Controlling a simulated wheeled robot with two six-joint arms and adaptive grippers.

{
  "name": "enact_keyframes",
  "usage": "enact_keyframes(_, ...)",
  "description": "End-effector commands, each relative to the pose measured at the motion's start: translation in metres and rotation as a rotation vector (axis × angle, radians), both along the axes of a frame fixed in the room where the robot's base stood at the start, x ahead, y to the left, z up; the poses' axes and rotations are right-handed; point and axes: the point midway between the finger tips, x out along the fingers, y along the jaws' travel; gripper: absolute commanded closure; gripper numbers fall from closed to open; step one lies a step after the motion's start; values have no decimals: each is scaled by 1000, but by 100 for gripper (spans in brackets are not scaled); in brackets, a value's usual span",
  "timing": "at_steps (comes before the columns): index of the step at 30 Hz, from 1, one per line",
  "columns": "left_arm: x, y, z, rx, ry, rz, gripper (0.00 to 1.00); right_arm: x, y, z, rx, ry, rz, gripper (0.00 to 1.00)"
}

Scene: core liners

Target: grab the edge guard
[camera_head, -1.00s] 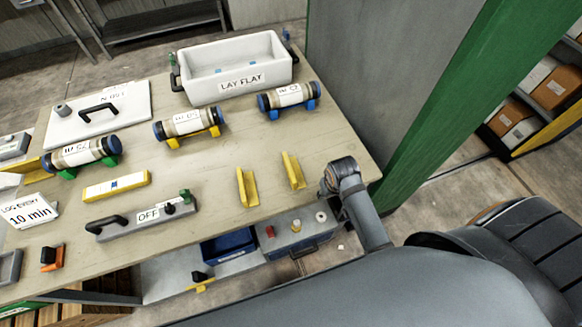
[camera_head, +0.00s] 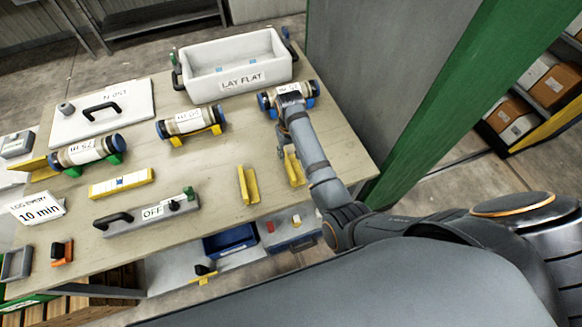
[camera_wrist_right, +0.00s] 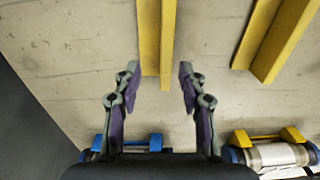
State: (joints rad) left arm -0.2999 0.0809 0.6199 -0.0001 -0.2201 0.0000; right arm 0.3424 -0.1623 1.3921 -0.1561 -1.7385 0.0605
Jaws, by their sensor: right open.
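Two yellow angled edge guards lie on the workbench. In the right wrist view my gripper (camera_wrist_right: 159,76) is open and empty. The end of that guard (camera_wrist_right: 157,38) shows between its fingertips, with no clear contact. The other guard (camera_head: 248,186) lies to the left; it also shows in the wrist view (camera_wrist_right: 274,38). My left gripper is not in view.
A capped core (camera_head: 190,121) sits on a yellow stand, and another (camera_head: 86,151) stands further left. My arm partly covers a third core (camera_head: 267,101). A white tray (camera_head: 230,78) stands behind. A grey box with handle (camera_head: 150,212) lies left of the guards. A green post (camera_head: 440,110) rises at right.

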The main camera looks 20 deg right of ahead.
Motion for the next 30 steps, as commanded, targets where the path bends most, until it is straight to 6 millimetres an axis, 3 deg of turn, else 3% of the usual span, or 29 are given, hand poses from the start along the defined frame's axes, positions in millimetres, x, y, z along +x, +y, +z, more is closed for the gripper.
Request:
enact_keyframes(10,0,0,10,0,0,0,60,-1,3,-23,1,2,0,58)
enact_keyframes(18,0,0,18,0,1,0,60,0,8,-64,1,0,-1,58)
enact_keyframes(25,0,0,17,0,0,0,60,0,8,-67,2,-2,-1,58)
enact_keyframes(30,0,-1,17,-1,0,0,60,0,8,-67,1,-2,-1,80)
